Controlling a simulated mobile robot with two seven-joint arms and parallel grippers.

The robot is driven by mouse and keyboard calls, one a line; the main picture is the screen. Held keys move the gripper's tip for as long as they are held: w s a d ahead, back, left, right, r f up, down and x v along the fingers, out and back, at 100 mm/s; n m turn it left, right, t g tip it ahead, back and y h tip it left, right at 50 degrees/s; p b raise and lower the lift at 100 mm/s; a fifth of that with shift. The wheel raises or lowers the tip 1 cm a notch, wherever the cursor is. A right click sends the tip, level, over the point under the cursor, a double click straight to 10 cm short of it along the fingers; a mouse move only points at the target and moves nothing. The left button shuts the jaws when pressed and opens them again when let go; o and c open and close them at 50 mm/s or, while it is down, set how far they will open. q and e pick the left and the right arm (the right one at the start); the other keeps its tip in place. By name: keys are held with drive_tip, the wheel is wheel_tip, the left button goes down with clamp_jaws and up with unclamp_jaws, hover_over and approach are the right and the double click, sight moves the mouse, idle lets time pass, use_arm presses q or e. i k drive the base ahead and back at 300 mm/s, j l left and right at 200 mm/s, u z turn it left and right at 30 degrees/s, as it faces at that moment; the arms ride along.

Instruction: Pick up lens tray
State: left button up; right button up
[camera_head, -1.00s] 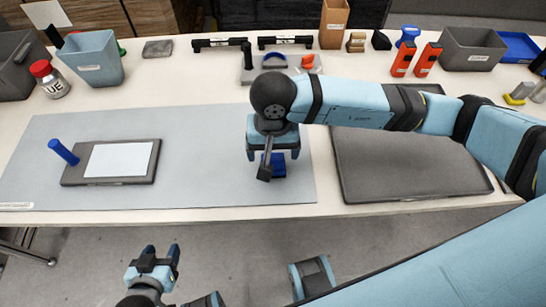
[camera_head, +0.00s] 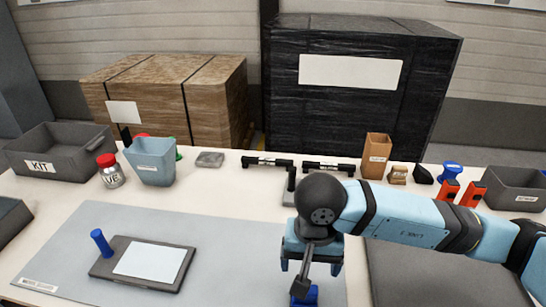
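My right arm enters from the right, and its gripper (camera_head: 312,262) points down over the right part of the grey mat. A small blue object (camera_head: 308,298) lies under it at the bottom edge, partly hidden and cut off. I cannot tell whether it is the lens tray, or whether the fingers touch it. A dark rod with a blocky end shows in front of the gripper. A dark flat tray-like board (camera_head: 115,272) with a white sheet (camera_head: 150,261) and an upright blue handle (camera_head: 102,243) lies on the mat's left. My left gripper is out of view.
The grey mat (camera_head: 225,245) is clear between board and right gripper. Along the back stand a KIT bin (camera_head: 60,150), a jar (camera_head: 110,172), a light blue bin (camera_head: 152,162), black bars (camera_head: 267,162), a brown box (camera_head: 376,157) and a grey bin (camera_head: 517,190). A dark panel (camera_head: 410,278) lies right.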

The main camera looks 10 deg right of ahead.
sight(157, 265)
drive_tip(key=k, duration=1)
